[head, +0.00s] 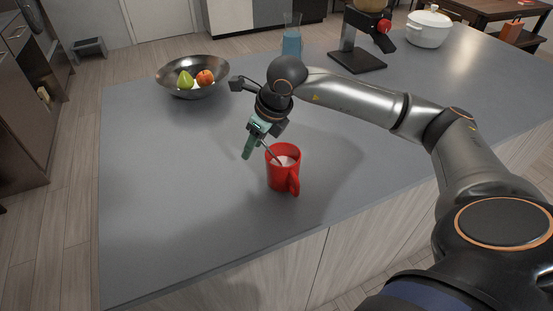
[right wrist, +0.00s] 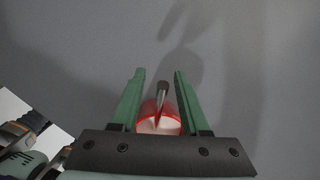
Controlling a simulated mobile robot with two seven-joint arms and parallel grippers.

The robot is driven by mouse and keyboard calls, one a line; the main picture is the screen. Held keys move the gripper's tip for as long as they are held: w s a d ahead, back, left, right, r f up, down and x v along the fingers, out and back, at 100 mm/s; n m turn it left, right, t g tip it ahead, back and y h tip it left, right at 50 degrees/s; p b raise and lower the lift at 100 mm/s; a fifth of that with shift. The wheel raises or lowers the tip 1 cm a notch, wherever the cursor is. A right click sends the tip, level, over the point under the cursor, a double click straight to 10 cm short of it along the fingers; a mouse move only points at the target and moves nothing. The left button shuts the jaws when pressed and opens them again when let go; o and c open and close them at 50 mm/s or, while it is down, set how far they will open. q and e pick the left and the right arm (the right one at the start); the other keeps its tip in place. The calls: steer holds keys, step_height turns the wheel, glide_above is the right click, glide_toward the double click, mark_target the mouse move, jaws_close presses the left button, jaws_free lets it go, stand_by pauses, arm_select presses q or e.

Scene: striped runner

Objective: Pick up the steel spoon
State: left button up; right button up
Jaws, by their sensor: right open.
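The steel spoon (head: 272,155) stands tilted in a red mug (head: 279,178) on the grey counter, its handle leaning out over the rim to the upper left. The mug holds something whitish. My right gripper (head: 250,146) is just above and behind the mug, close to the spoon's handle. In the right wrist view the green fingers of my right gripper (right wrist: 160,88) are apart, with the spoon's handle (right wrist: 162,97) showing between them and clear of both. The red mug (right wrist: 159,119) shows behind, between the fingers. The spoon's bowl is hidden in the mug. My left gripper is not in view.
A blue-filled glass (head: 291,43), a black stand (head: 356,60) and a white pot (head: 428,30) stand at the back. The left front counter is clear.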

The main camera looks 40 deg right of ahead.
steer(key=shift+c, duration=0.2)
jaws_close()
stand_by(0.4)
